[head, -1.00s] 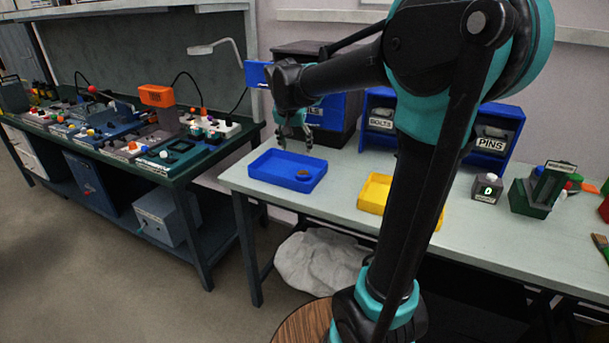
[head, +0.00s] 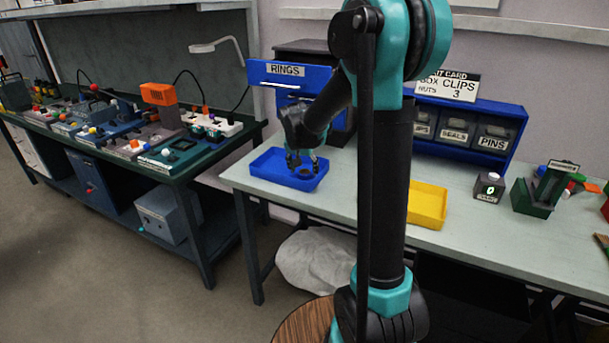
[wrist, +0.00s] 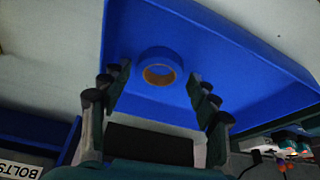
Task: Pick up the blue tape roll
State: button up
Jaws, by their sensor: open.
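The blue tape roll (wrist: 160,55) lies flat in the blue tray (wrist: 235,50), its tan inner ring showing in the wrist view. In the head view the roll (head: 304,173) is small and dark on the floor of the blue tray (head: 268,175). My gripper (wrist: 158,80) is open, with its fingers apart to the left and right of the roll in the picture. Nothing is between the fingertips, and I cannot tell how high they are above the tray. In the head view my gripper (head: 300,163) is over the tray, close to the roll.
A yellow tray (head: 428,204) stands to the right on the same pale bench. Behind are a blue cabinet marked RINGS (head: 288,74) and a blue rack of labelled bins (head: 470,125). A small counter box (head: 488,187) and a green device (head: 540,192) are at the right.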

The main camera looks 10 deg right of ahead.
jog(key=shift+w+d+f, duration=0.1)
jog(key=shift+f, duration=0.35)
jog(key=c, duration=0.8)
jog(key=shift+r, duration=0.1)
jog(key=shift+c, duration=0.2)
